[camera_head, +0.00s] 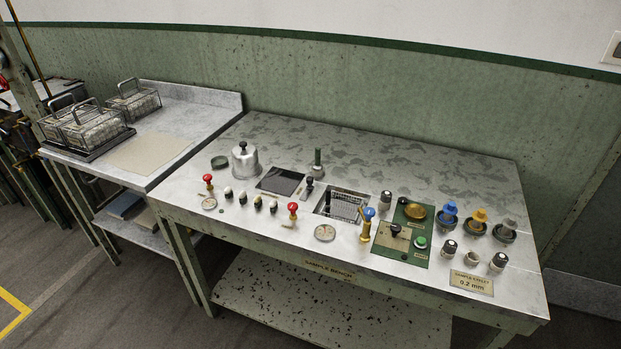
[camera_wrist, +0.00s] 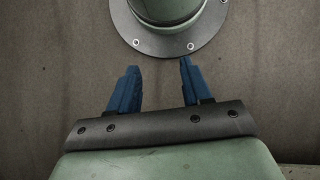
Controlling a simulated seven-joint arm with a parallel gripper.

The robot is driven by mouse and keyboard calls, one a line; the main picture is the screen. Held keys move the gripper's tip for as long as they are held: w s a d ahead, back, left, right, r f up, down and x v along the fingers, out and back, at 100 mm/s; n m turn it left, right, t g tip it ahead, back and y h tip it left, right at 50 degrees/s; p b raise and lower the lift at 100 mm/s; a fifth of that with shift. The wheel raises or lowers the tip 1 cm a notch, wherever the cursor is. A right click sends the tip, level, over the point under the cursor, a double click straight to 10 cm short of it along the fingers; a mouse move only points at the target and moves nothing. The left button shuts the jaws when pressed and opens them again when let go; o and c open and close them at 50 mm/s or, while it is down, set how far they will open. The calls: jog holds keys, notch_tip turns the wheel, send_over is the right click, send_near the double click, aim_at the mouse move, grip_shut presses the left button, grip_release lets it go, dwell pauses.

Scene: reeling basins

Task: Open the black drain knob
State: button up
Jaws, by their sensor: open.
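The head view shows a small black knob (camera_head: 309,182) on the sample bench (camera_head: 200,187), between the dark rectangular plate and the basin with a wire rack (camera_head: 344,206). Another black knob (camera_head: 395,229) sits on the beige plate of the green panel. The pictures do not settle which is the drain knob. My gripper (camera_wrist: 158,65) shows only in the wrist view. Its two blue fingers are apart with nothing between them, over a plain brown-grey surface, and no bench item is in that view.
Red-topped valves (camera_head: 293,210), dials, a blue-and-yellow valve (camera_head: 368,222) and a metal pot (camera_head: 245,161) crowd the bench. Coloured knobs (camera_head: 449,212) stand at the right. A side table (camera_head: 197,124) holds wire baskets (camera_head: 93,123). The bench's back right is mostly clear.

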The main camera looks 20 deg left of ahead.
jog(key=w+a+r+n+t+h, duration=0.1)
jog(key=w+a+r+n, duration=0.15)
jog(key=w+a, duration=0.3)
jog(key=w+a+r+n+h, duration=0.1)
jog(key=w+a+n+h, duration=0.15)
jog(key=w+a, duration=0.35)
jog(key=w+a+r+n+t+h, duration=0.1)
jog(key=a+r+n, duration=0.15)
jog(key=a, duration=0.65)
jog(key=w+a+r+n+t, duration=0.2)
jog(key=a+r, duration=0.2)
jog(key=a, duration=0.6)
jog(key=s+a+r+n+t+y, duration=0.1)
jog(key=s+a+r+t, duration=0.1)
jog(key=a+r, duration=1)
jog(key=s+a+r+n+t+y, duration=0.1)
jog(key=s+a+r+t, duration=0.15)
jog(key=a+r, duration=0.95)
jog(key=s+a+r+n+t+y, duration=0.1)
jog(key=s+a+r, duration=0.35)
jog(key=a, duration=1.25)
notch_tip(320, 180, up, 20)
jog(key=m+y, duration=0.6)
send_over(310, 178)
jog(key=s+d, duration=0.4)
jog(key=x, duration=1.3)
jog(key=shift+w+a+f, duration=0.1)
jog(key=shift+w+f, duration=0.05)
jog(key=shift+f, duration=0.2)
